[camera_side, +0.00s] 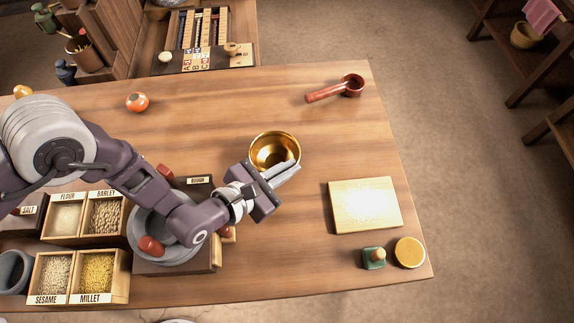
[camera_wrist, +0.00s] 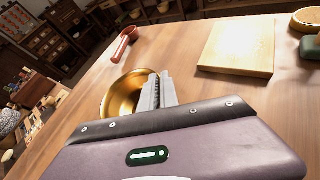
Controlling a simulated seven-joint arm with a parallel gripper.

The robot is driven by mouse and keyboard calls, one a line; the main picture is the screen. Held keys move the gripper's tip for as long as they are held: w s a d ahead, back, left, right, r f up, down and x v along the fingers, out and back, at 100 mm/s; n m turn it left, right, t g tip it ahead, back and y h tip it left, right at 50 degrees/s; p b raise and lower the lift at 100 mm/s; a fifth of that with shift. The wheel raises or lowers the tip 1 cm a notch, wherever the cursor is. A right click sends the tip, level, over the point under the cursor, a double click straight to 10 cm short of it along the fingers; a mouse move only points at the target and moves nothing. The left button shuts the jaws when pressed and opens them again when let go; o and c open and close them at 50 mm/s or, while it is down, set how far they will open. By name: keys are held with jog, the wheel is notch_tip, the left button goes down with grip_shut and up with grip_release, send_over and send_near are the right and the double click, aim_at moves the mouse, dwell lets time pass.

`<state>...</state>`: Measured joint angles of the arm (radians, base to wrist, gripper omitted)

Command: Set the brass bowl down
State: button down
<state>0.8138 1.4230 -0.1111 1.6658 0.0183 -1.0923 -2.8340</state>
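The brass bowl (camera_side: 268,146) is upright and looks empty, near the middle of the table (camera_side: 215,110) in the side view. In the wrist view the bowl (camera_wrist: 121,92) shows to the left of my fingers, partly hidden by them. My gripper (camera_side: 289,168) reaches the bowl's near right rim. Its two fingers (camera_wrist: 159,88) are close together, with the rim seemingly pinched between them. I cannot tell whether the bowl's base touches the table.
A pale board (camera_side: 365,205) lies to the right, with a green stamp-like item (camera_side: 373,258) and a round yellow-topped item (camera_side: 409,252) near it. A red scoop (camera_side: 336,89) lies behind. Grain boxes (camera_side: 85,244) and a stone quern (camera_side: 190,250) stand left. Table between bowl and board is clear.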

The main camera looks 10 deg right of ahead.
jog(key=shift+f, duration=0.15)
jog(key=c, duration=1.5)
grip_release()
jog(key=shift+c, duration=0.2)
notch_tip(320, 180, up, 10)
